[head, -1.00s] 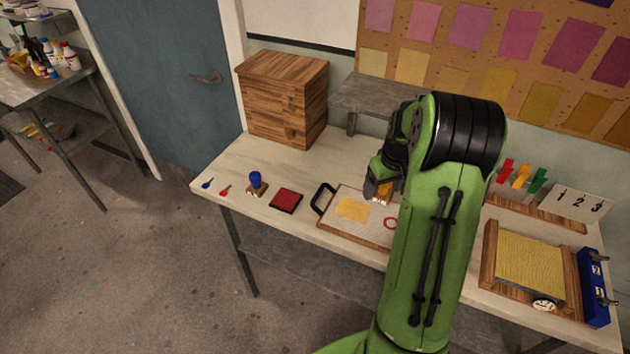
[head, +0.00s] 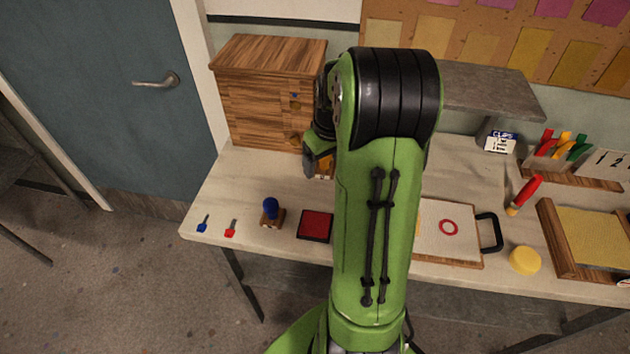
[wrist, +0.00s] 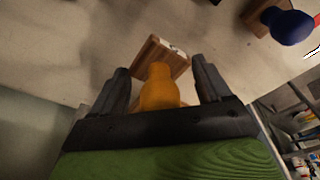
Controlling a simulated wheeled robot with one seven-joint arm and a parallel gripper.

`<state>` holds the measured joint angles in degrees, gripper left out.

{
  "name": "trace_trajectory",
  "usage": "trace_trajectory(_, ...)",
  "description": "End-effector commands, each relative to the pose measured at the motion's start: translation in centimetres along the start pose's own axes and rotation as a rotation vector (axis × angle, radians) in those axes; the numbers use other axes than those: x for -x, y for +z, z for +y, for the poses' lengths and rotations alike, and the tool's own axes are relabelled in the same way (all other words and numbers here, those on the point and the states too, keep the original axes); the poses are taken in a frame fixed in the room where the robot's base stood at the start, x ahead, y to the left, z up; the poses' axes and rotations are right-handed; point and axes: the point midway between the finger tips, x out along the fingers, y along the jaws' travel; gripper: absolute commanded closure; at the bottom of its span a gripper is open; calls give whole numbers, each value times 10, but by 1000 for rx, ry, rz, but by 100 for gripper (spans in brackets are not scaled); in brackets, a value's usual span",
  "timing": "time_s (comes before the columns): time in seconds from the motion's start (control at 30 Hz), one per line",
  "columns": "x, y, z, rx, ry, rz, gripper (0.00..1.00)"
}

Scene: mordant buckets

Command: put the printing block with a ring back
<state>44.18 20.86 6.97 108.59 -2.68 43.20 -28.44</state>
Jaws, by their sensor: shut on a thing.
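My gripper (wrist: 160,88) is shut on a printing block with an orange knob (wrist: 158,90) and a wooden base (wrist: 150,58). In the head view my gripper (head: 318,162) is partly hidden by my arm, in front of the wooden chest, with a bit of the orange knob (head: 325,165) showing.
A wooden drawer chest (head: 260,90) stands at the back left. A red ink pad (head: 315,226) lies beside the blue-knobbed block. A board with cloth bears a red ring print (head: 448,228). Blue (head: 203,224) and red (head: 231,228) small items lie near the left edge. A grey shelf (head: 485,90) stands behind.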

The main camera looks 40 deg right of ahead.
Motion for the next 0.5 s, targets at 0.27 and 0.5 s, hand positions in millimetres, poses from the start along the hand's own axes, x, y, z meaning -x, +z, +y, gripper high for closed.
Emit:
trace_trajectory(0.27,-56,9,0,0,-1,-1,42)
trace_trajectory(0.5,-61,9,0,1,2,3,42)
